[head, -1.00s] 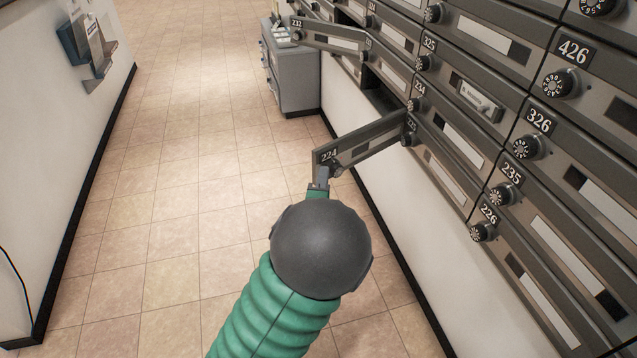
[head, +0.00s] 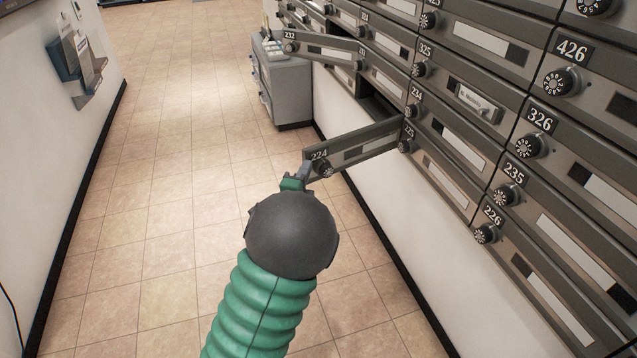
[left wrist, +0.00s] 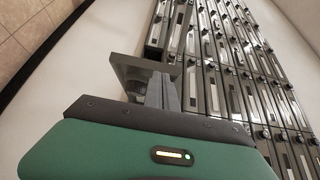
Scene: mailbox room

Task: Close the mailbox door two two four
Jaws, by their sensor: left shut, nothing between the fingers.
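The mailbox door 224 (head: 352,151) stands swung out from the mailbox wall, with its number plate and dial at the free end. My left gripper (head: 303,174) is shut and empty at that free end, close beside the number plate; I cannot tell whether it touches. In the left wrist view the shut fingers (left wrist: 163,92) are in front of a grey door panel (left wrist: 132,72), which is likely the same door. The open compartment (head: 380,108) shows as a dark gap near the hinge side. My right gripper is not in view.
Another door, 232 (head: 325,45), also stands open farther back. Closed doors such as 234 and 226 (head: 485,234) fill the wall at right. A grey cabinet (head: 285,88) stands against the wall beyond. The tiled floor (head: 170,200) to the left is clear.

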